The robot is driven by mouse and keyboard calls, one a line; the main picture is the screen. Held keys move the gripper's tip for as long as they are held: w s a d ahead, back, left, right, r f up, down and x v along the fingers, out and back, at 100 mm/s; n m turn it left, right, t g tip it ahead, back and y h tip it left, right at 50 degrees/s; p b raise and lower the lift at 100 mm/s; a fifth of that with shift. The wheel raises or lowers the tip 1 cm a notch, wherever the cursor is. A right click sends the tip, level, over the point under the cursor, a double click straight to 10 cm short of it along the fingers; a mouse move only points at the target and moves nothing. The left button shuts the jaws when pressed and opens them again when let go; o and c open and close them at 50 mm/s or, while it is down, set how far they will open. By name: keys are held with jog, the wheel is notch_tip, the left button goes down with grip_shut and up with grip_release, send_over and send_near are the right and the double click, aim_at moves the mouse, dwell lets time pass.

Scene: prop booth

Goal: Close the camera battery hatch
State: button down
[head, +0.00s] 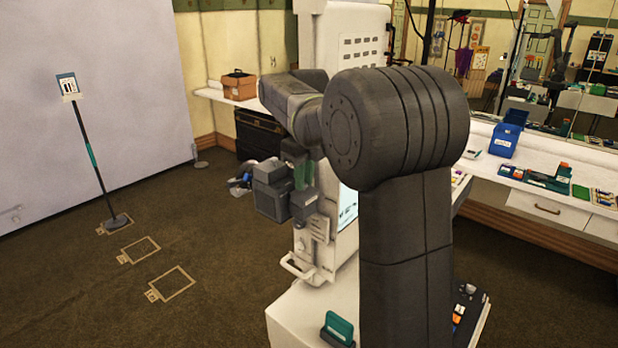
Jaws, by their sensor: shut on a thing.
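My arm crosses in front of the booth and hides much of this area. My gripper (240,183) seems to be the small dark and blue shape just left of the box. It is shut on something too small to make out. The battery hatch cannot be told apart here, nor can its angle.
The white booth (345,35) stands close behind my arm. A teal item (338,328) rests on the pale surface in front. A counter (560,215) with a blue box (505,138) is at right. A slim stand (92,150) is at left. The carpet there is mostly clear.

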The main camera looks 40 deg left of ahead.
jog(key=shift+a+f+h, duration=0.25)
jog(key=shift+a+h, duration=0.15)
jog(key=shift+h, duration=0.3)
jog(key=c, duration=1.3)
grip_release()
jog(key=shift+c, duration=0.2)
